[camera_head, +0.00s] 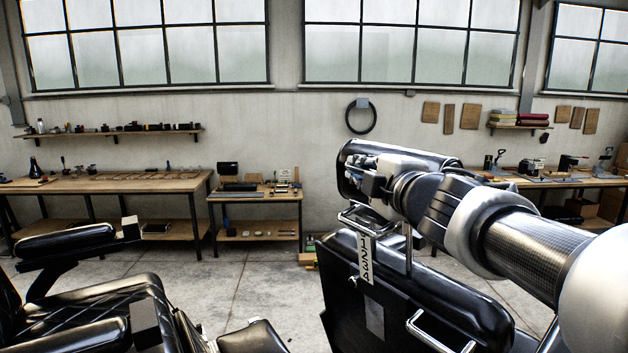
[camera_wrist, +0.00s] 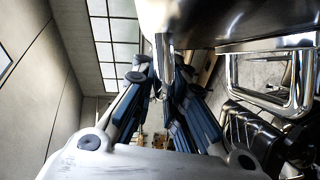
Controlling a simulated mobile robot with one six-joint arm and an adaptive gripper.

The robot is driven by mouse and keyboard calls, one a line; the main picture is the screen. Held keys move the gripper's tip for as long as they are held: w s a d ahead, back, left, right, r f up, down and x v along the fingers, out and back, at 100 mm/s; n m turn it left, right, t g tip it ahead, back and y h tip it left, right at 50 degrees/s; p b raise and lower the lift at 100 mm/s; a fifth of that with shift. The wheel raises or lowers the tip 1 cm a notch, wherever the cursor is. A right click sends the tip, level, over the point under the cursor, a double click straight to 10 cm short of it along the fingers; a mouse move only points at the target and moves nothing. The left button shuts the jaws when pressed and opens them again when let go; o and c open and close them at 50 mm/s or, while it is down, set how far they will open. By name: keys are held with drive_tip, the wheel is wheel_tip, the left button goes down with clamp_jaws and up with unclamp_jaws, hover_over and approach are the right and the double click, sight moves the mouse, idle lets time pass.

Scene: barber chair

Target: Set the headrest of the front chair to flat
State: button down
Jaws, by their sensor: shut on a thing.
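The headrest (camera_head: 425,158) of the chair at the right is a black padded roll, set above the black backrest (camera_head: 450,305) on a chrome post (camera_head: 408,248). A white scale plate (camera_head: 365,258) marked 1 to 4 hangs below it. My gripper (camera_head: 362,182) is at the headrest's left end, partly hidden by my wrist. In the wrist view, the blue fingers of my gripper (camera_wrist: 156,75) close around a narrow chrome bar (camera_wrist: 163,52) just below the dark headrest underside (camera_wrist: 235,20). The exact contact is hard to see.
Chrome tubing (camera_wrist: 275,95) runs close by in the wrist view. A chrome handle (camera_head: 440,335) is low on the backrest.

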drive_tip(key=shift+a+f, duration=0.1)
drive_tip(key=shift+f, duration=0.45)
drive_tip(key=c, duration=1.7)
unclamp_jaws()
drive_tip(key=shift+r, duration=0.1)
drive_tip(key=shift+o, duration=0.2)
drive_tip(key=shift+s, duration=0.1)
drive_tip(key=v, duration=1.2)
drive_tip(key=shift+b, duration=0.3)
